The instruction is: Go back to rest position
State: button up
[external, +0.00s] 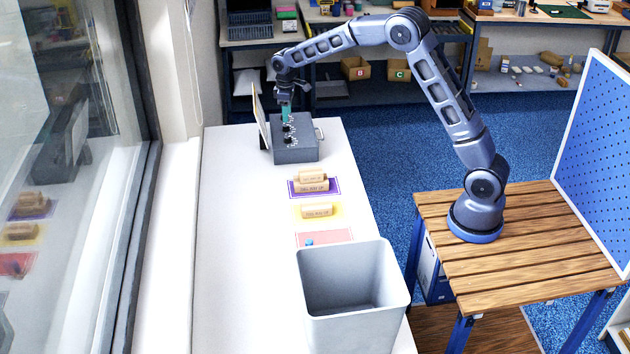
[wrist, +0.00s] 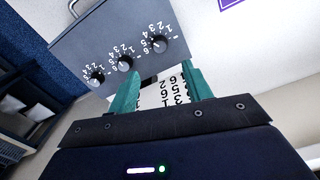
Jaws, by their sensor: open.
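My gripper (external: 287,112) is above the grey control box (external: 297,153) at the far end of the white table (external: 240,220). In the wrist view, its two green fingers (wrist: 160,88) are apart, with nothing held between them. The box (wrist: 100,30) shows three black knobs with white numbered scales in the wrist view. A white surface with black digits (wrist: 165,93) shows between and beyond the fingers. In the external view the fingertips overlap the box top, and I cannot tell whether they touch it.
Wooden blocks (external: 312,181) lie on purple and yellow mats (external: 335,211). A small blue thing (external: 309,242) lies on a red mat (external: 338,236). A grey bin (external: 350,310) is at the front. A window is at left.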

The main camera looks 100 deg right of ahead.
jog(key=shift+r, duration=0.15)
dwell(0.4)
jog(key=s+a+r+t, duration=0.1)
jog(key=s+a+r, duration=0.2)
jog(key=a+r, duration=0.5)
jog(key=s+a+r+n, duration=0.1)
jog(key=s+a+r, duration=0.3)
jog(key=a, duration=0.7)
jog(key=s+a+r+t, duration=0.1)
jog(key=s+a+r, duration=0.2)
jog(key=a+r, duration=0.5)
jog(key=s+a+n+t, duration=0.1)
jog(key=s+a, duration=1.2)
jog(key=a, duration=0.2)
jog(key=s+a+f, duration=0.1)
jog(key=s+a, duration=0.2)
jog(key=s, duration=0.3)
jog(key=s+a+f+n+t, duration=0.1)
jog(key=s+a+f, duration=0.1)
jog(key=s, duration=0.5)
jog(key=shift+s+a+f+t, duration=0.25)
jog(key=shift+a+t, duration=0.05)
jog(key=shift+a, duration=0.45)
